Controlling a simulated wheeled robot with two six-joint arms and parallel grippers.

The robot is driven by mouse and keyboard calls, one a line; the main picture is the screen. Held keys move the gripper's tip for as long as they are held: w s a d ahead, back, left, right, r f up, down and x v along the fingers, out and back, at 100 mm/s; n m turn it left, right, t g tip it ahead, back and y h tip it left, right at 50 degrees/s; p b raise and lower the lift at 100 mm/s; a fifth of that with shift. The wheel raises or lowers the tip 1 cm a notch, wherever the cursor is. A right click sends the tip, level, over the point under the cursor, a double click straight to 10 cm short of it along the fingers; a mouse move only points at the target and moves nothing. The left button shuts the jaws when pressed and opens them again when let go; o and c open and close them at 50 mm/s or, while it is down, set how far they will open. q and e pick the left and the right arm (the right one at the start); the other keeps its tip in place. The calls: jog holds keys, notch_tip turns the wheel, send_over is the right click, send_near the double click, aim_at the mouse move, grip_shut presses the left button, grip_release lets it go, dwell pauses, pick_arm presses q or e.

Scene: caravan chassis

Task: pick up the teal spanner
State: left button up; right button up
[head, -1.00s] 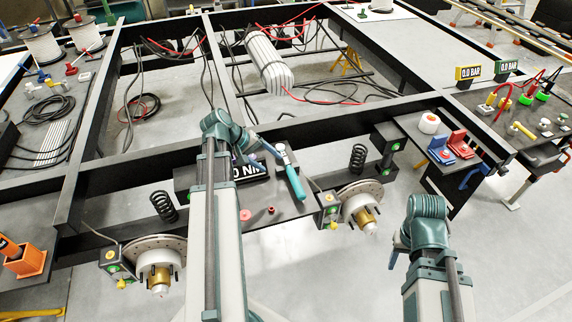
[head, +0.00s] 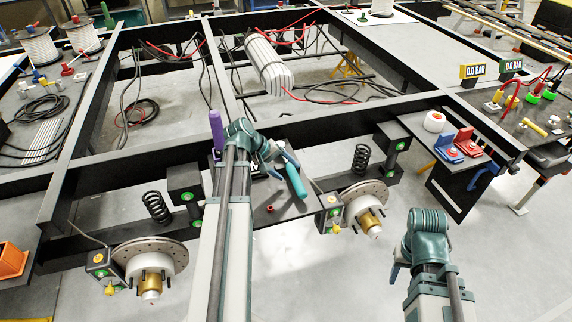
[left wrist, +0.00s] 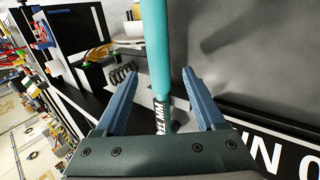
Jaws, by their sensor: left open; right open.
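The teal spanner (head: 296,180) is at the black bench in the middle of the head view, its teal handle slanting down to the right. In the left wrist view its handle (left wrist: 156,50) comes down from the top edge, with a dark, white-lettered part below it, between the two blue fingers. My left gripper (head: 274,153) is open at the spanner's upper end; its fingers stand apart on either side in the wrist view, with gaps showing. The spanner's upper end is partly hidden by my gripper. My right gripper (head: 397,268) is open and empty at the lower right, away from the spanner.
A purple upright cylinder (head: 216,128) stands just left of my left gripper. The black frame beam (head: 330,122) runs behind the spanner. Brake discs (head: 150,258) (head: 364,197) and coil springs (head: 156,207) (head: 361,158) flank the bench. Floor near my right gripper is clear.

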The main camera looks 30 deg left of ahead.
aim_at(290, 172)
pick_arm(q)
jog(key=b+x, duration=0.2)
jog(key=x, duration=0.1)
jog(key=shift+w+f, duration=0.2)
jog(key=shift+r, duration=0.1)
grip_shut()
dwell(1.1)
